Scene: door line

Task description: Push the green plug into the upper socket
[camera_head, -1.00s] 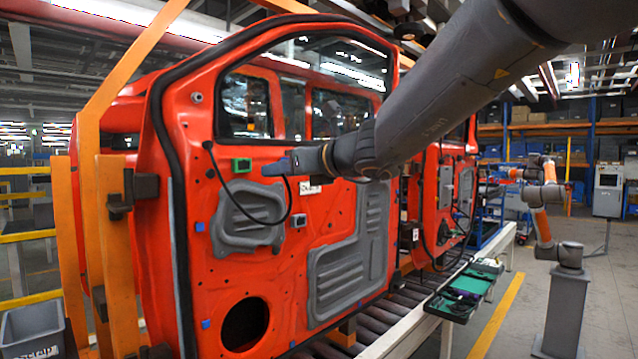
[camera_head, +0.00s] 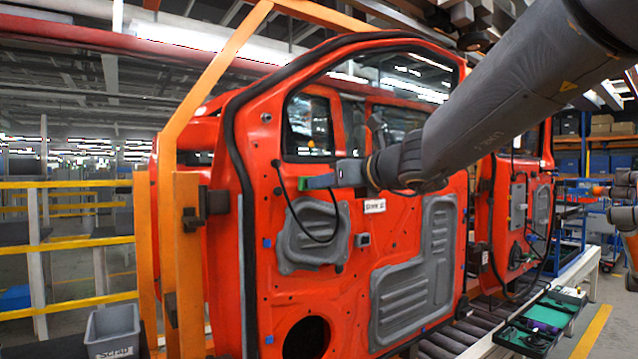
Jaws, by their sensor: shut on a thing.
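My gripper (camera_head: 340,176) is shut on the green plug (camera_head: 321,181) in front of the upper left part of the red door's inner panel. The plug points left, with its left end at the small dark and green upper socket (camera_head: 303,184), which it and the gripper largely cover. I cannot tell whether the plug is in the socket or only touching it. A black cable (camera_head: 290,205) runs from a hole in the panel, loops down over the grey pad and rises towards the gripper. A small grey square socket (camera_head: 362,240) sits lower on the panel.
The red door (camera_head: 258,250) stands in an orange frame (camera_head: 186,260) above a roller line. A second red door (camera_head: 485,200) is at the right. Green-lined trays (camera_head: 540,322) lie at the lower right. A grey bin (camera_head: 112,331) is at the lower left.

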